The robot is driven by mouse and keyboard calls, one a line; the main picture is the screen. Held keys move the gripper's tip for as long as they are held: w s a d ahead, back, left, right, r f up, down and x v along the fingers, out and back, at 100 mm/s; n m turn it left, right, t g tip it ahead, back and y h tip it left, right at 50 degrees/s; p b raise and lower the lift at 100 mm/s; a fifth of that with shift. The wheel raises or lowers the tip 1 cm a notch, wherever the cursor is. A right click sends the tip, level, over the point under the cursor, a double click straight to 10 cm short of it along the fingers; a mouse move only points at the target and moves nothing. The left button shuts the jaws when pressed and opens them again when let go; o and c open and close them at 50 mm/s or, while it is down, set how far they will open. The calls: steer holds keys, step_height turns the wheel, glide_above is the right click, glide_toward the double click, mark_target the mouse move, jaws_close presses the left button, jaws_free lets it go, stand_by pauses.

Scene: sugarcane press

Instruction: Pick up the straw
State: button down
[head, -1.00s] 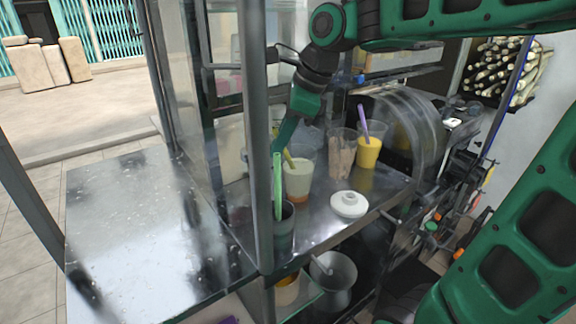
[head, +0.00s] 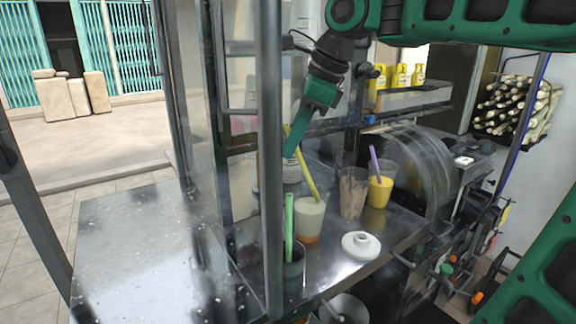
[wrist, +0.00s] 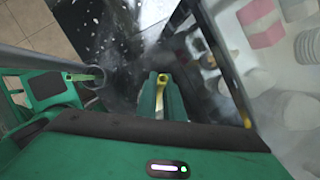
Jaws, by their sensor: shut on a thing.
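A yellow straw (head: 306,172) leans up and left out of a clear cup (head: 310,222) of pale drink with an orange layer at the bottom. My gripper (head: 291,148) is above the cup, at the straw's upper part. In the wrist view the jaws (wrist: 162,90) are shut on the yellow straw (wrist: 161,80). The straw's lower end still appears inside or at the cup's mouth. A green straw (head: 289,222) stands in a dark cup (head: 293,272) in front, partly behind a post. A purple straw (head: 375,163) stands in a cup of yellow drink (head: 380,191).
A brown-tinted clear cup (head: 352,195) and a white lid (head: 361,245) are on the metal counter (head: 325,265). A grey post (head: 271,120) and clear panels stand close left of the cups. The press drum (head: 420,165) is at right. The left metal table (head: 150,245) is clear.

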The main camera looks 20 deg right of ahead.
steer(key=shift+r, duration=4.4)
